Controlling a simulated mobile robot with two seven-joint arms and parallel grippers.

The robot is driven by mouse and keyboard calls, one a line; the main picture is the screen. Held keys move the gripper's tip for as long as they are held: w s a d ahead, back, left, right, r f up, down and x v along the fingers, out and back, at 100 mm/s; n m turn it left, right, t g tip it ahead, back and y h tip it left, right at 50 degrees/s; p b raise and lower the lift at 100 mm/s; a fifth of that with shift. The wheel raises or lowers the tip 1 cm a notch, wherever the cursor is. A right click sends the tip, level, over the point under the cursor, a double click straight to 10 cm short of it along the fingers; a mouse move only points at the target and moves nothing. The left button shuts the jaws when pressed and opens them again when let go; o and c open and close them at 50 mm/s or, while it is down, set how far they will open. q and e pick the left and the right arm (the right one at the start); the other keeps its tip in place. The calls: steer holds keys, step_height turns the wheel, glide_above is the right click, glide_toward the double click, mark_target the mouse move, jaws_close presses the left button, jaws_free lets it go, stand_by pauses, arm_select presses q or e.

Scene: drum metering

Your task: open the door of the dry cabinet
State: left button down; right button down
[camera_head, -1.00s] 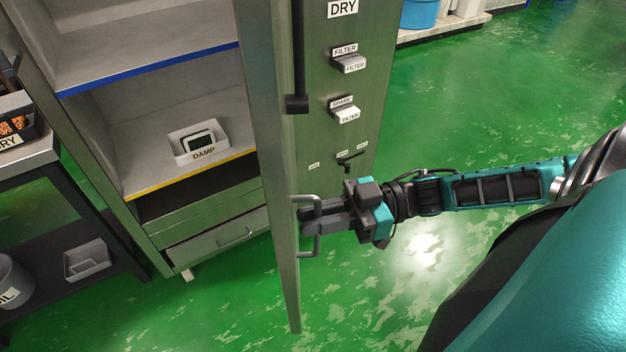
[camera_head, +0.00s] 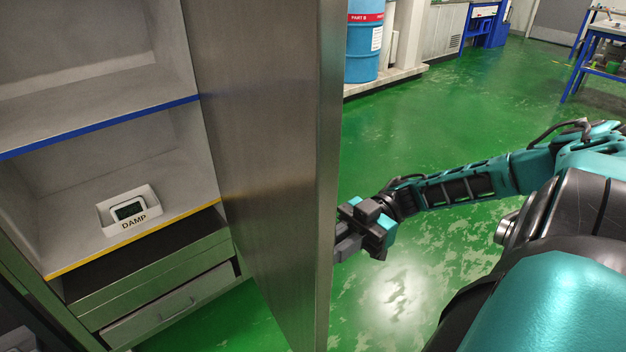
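The dry cabinet stands open at the left, with its grey shelves (camera_head: 85,185) in plain view. Its metal door (camera_head: 255,150) is swung well out toward me and shows its broad inner face and its free edge (camera_head: 328,170). My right gripper (camera_head: 345,243) is on the outer side of the door, close against that edge. Its fingers look closed together, pointing at the door where the handle is. The door edge hides the handle and the fingertips. My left gripper is not in view.
A white tray labelled DAMP (camera_head: 130,212) holds a small dark-screened device on the cabinet's lower shelf. A drawer (camera_head: 170,305) is below it. A blue drum (camera_head: 364,40) stands on a low platform at the back. The green floor (camera_head: 430,130) right of the door is clear.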

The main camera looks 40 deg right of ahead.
steer(key=shift+s+d, duration=0.15)
steer(key=shift+d, duration=1.1)
steer(key=shift+s+d, duration=0.15)
steer(key=shift+d, duration=1.05)
steer(key=c, duration=1.3)
jaws_free()
steer(key=shift+s+d+b, duration=0.2)
steer(key=shift+d+b, duration=0.25)
steer(key=shift+d, duration=1.7)
steer(key=shift+s+d+b, duration=0.25)
steer(key=shift+d+b, duration=0.15)
steer(key=shift+d, duration=1.7)
steer(key=shift+s+d+b, duration=0.2)
steer(key=shift+d+b, duration=0.25)
steer(key=shift+d, duration=1.7)
